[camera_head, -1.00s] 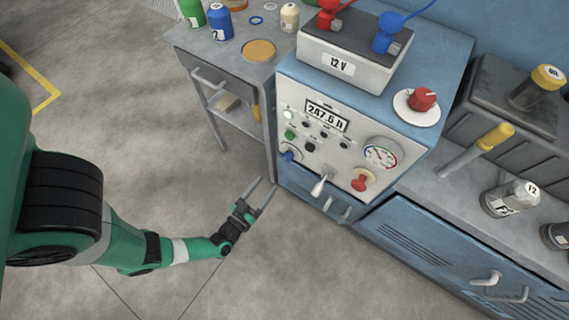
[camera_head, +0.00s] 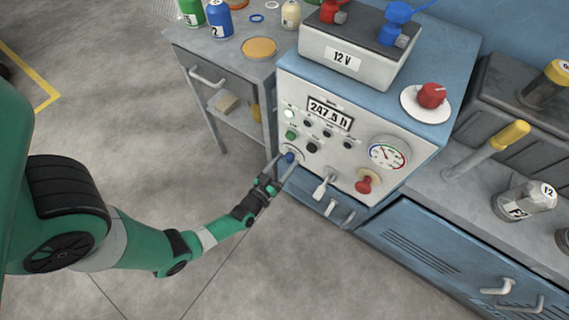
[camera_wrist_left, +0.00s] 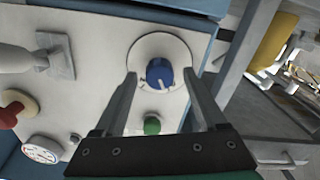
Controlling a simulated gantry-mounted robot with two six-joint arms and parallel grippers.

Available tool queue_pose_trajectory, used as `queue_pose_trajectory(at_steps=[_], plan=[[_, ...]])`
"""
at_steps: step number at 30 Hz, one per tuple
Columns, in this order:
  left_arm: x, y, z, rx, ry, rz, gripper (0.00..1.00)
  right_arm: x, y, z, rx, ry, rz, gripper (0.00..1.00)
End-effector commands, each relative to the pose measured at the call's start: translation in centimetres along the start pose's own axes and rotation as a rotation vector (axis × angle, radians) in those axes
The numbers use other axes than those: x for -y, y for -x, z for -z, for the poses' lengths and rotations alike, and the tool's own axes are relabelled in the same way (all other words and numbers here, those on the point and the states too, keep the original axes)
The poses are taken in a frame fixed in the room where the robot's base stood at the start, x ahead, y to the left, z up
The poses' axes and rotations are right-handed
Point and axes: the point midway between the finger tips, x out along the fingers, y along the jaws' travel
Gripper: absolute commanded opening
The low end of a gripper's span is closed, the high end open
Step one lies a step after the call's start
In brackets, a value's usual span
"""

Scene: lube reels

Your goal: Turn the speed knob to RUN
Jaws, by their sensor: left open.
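The blue knob (camera_head: 290,157) sits at the lower left of the white control panel (camera_head: 347,178). In the left wrist view the blue knob (camera_wrist_left: 159,72) stands on a round pale dial plate, with a white pointer mark on it. My left gripper (camera_head: 286,168) is open, its two fingers reaching toward the panel. In the left wrist view the fingers (camera_wrist_left: 161,85) are on either side of the knob with gaps beside it; contact does not show. The dial's lettering is not readable. My right gripper is not in view.
A green button (camera_wrist_left: 152,126) is close to the knob. A white lever (camera_head: 322,188), a red knob (camera_head: 365,184) and a gauge (camera_head: 388,153) are farther right on the panel. A grey cart (camera_head: 233,62) stands at the left; the floor before the panel is clear.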

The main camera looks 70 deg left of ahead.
Motion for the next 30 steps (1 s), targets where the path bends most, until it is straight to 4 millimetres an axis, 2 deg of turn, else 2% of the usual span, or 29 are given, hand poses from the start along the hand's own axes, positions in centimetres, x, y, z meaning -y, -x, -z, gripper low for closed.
queue_pose_trajectory(at_steps=[5, 17, 30], plan=[[-0.02, 0.00, 0.04, 0.000, 0.000, 0.000, 0.73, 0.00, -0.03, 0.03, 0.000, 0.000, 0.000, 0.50], [-0.02, 0.04, 0.02, 0.000, 0.000, 0.000, 0.01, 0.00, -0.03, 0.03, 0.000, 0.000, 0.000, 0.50], [-0.04, 0.04, 0.05, 0.000, -0.053, 0.000, 0.00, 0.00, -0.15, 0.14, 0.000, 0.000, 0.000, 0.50]])
